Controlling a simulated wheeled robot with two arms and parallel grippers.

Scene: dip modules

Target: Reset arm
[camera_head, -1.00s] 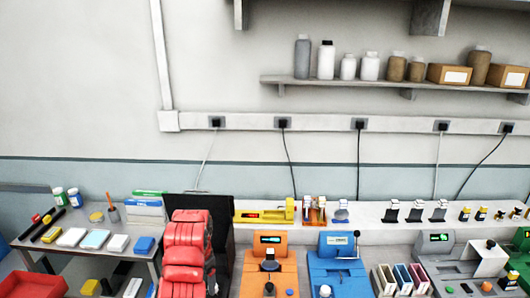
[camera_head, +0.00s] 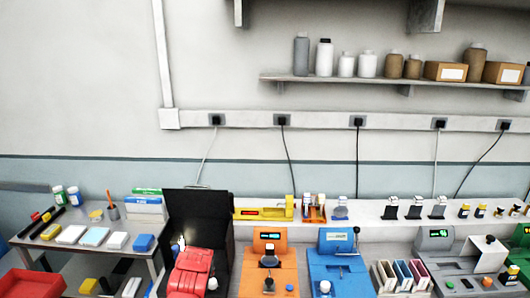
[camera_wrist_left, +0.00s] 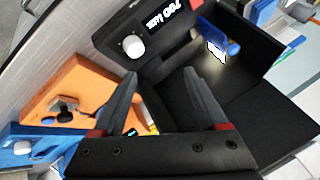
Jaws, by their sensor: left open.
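My left gripper (camera_wrist_left: 161,80) shows in the left wrist view with its two dark fingers spread wide and nothing between them. Beyond the fingers is a black box-like device (camera_wrist_left: 145,25) with a lit lux readout and a white knob. I cannot tell how far the fingers are from the device. My right gripper is in neither view.
An orange machine (camera_head: 268,250) and a blue machine (camera_head: 338,262) stand right of the black panel. A grey side table (camera_head: 75,250) with several small boxes is at left. A grey machine (camera_head: 438,240) is at right. A wall shelf (camera_head: 390,80) holds bottles and boxes.

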